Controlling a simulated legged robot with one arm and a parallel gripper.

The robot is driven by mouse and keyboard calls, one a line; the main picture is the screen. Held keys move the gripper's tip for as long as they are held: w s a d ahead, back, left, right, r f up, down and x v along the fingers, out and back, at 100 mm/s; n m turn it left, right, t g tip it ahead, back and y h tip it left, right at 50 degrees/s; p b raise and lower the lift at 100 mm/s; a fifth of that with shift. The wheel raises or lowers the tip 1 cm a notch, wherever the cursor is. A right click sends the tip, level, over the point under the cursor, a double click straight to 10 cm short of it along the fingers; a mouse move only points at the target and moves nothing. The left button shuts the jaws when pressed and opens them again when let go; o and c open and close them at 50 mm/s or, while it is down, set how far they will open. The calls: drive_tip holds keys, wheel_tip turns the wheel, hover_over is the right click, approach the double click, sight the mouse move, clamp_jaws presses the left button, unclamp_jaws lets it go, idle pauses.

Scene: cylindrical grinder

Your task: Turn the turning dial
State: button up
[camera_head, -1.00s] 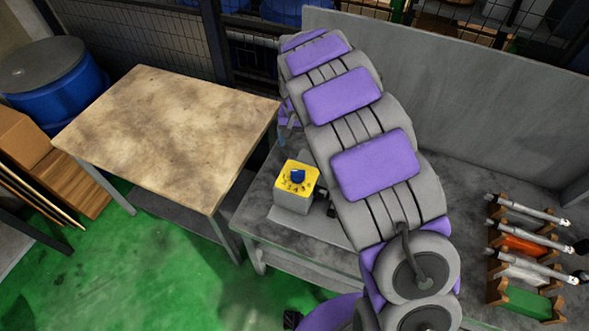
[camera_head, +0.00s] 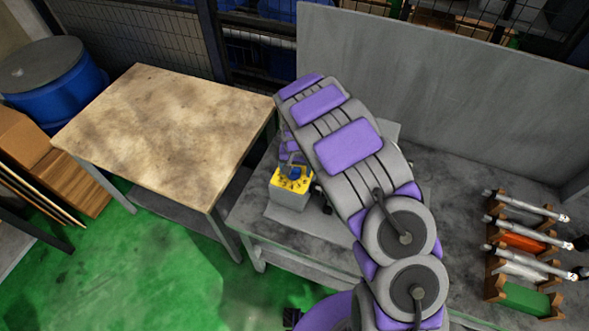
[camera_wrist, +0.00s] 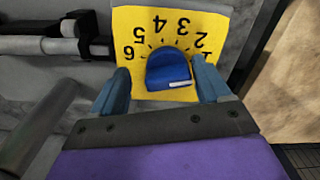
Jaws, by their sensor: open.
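The turning dial is a blue knob (camera_wrist: 168,70) with a white mark, on a yellow face plate (camera_wrist: 128,22) with black numbers. In the head view the knob (camera_head: 295,173) sits on top of a grey box (camera_head: 288,198) with a yellow top. My gripper (camera_wrist: 161,84) is open in the wrist view. Its two blue fingers stand at the left and right of the knob, with gaps visible at both sides. The white mark on the knob points toward the lower right, near the number 1. In the head view my arm hides part of the area behind the box.
The box stands on a grey table (camera_head: 262,222). A wooden-topped table (camera_head: 165,130) is at the left. A rack with several metal tools (camera_head: 520,240) is at the right. A grey metal cylinder (camera_wrist: 40,125) lies left of the gripper in the wrist view.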

drive_tip(key=shift+a+f, duration=0.1)
drive_tip(key=shift+f, duration=0.25)
drive_tip(key=shift+a, duration=0.65)
drive_tip(key=shift+c, duration=0.3)
drive_tip(key=shift+a, duration=0.1)
drive_tip(key=shift+c, duration=0.9)
drive_tip(key=shift+d, duration=0.55)
drive_tip(key=c, duration=0.4)
drive_tip(key=shift+a, duration=0.15)
drive_tip(key=c, duration=0.3)
